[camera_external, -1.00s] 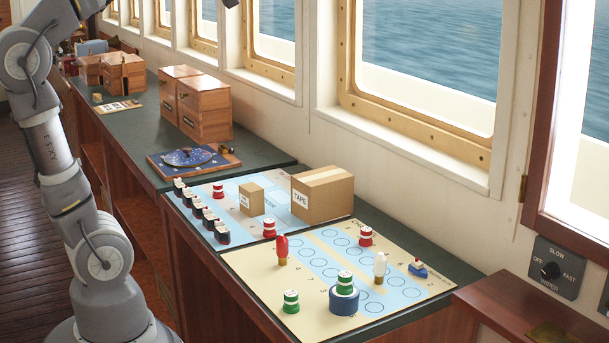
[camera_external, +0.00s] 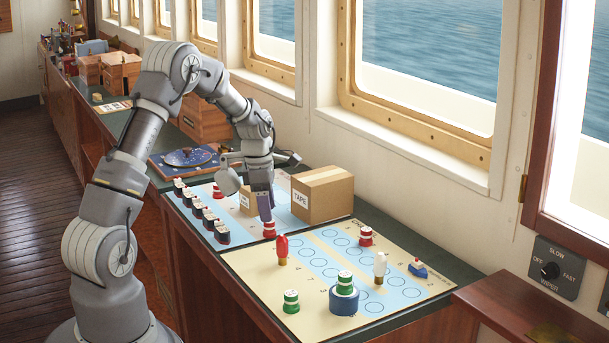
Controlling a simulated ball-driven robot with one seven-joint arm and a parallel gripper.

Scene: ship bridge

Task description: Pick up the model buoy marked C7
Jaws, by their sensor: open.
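Several model buoys stand on the charts. A red and white one (camera_external: 269,230) is directly under my gripper (camera_external: 266,214), near the lower edge of the blue chart. Another red and white one (camera_external: 366,236) stands at the back of the tan board. A green and white one (camera_external: 291,301) stands at the front left of that board, and another green and white one (camera_external: 344,281) sits on a blue round base (camera_external: 343,300). The markings are too small to read, so I cannot tell which is C7. My gripper is open, pointing down; whether its fingers straddle the buoy is unclear.
A TAPE box (camera_external: 323,195) stands right of my gripper, and a smaller box (camera_external: 247,201) is partly hidden behind it. Several small ships (camera_external: 208,217) line the blue chart's left side.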

